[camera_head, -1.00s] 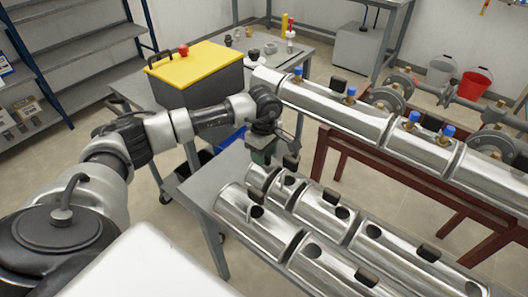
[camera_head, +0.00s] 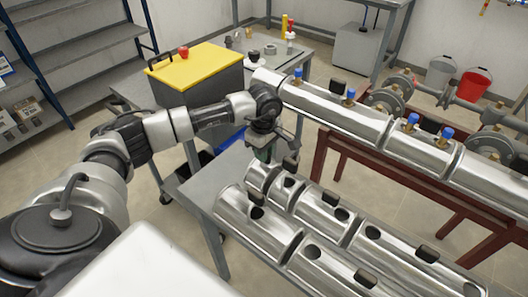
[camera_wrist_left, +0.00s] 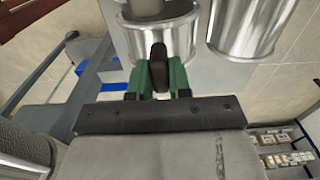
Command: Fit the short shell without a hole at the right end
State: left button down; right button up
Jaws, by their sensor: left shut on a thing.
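My left gripper (camera_head: 268,152) is at the far left end of the back row of silver shells on the grey table. In the left wrist view its green fingers (camera_wrist_left: 158,82) are shut on a black handle (camera_wrist_left: 158,62) on top of a short silver shell (camera_wrist_left: 172,38). That short shell (camera_head: 259,178) shows partly under the gripper in the head view; I cannot tell whether it is clear of the table. The long pipe assembly (camera_head: 345,113) on the red-brown stand carries silver shells, with its right end near the picture's right edge. My right gripper is not in view.
Other shells, such as a front one (camera_head: 250,225) and a long one (camera_head: 405,255), crowd the table (camera_head: 190,190). Blue-capped valves (camera_head: 349,95) stick up from the assembly. A black box with a yellow lid (camera_head: 195,62) stands behind my left arm.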

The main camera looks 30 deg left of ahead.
pick_arm(q)
notch_tip(320, 180, up, 6)
jog(key=p, duration=0.3)
dwell(0.3)
